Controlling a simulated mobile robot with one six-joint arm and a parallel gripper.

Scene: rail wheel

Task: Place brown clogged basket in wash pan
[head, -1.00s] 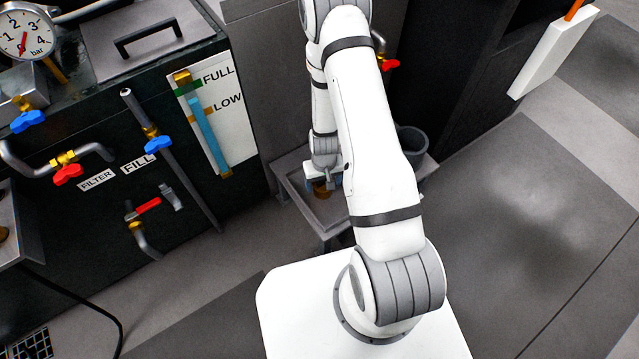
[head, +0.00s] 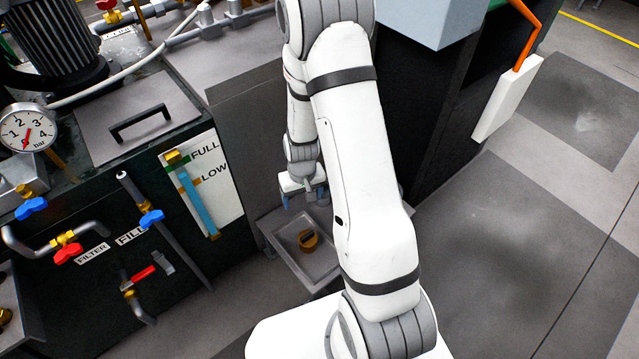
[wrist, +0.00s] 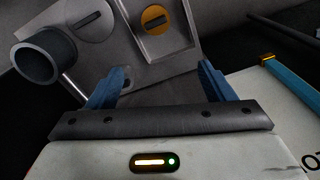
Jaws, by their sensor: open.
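The brown basket (head: 308,240) lies in the grey wash pan (head: 322,276), a shallow tray low beside the black cabinet. In the wrist view the basket (wrist: 155,18) shows as an orange-brown round piece with a dark bar across its top, inside the pan (wrist: 188,45). My gripper (head: 303,198) hangs above and behind the pan, apart from the basket. In the wrist view its two blue fingers (wrist: 160,82) are spread wide with nothing between them.
A dark grey cup (wrist: 45,58) and a round slotted disc (wrist: 90,20) sit beside the pan in the wrist view. The black cabinet carries valves (head: 68,252), pipes and a level gauge (head: 197,200) at left. Open floor (head: 500,240) lies at right.

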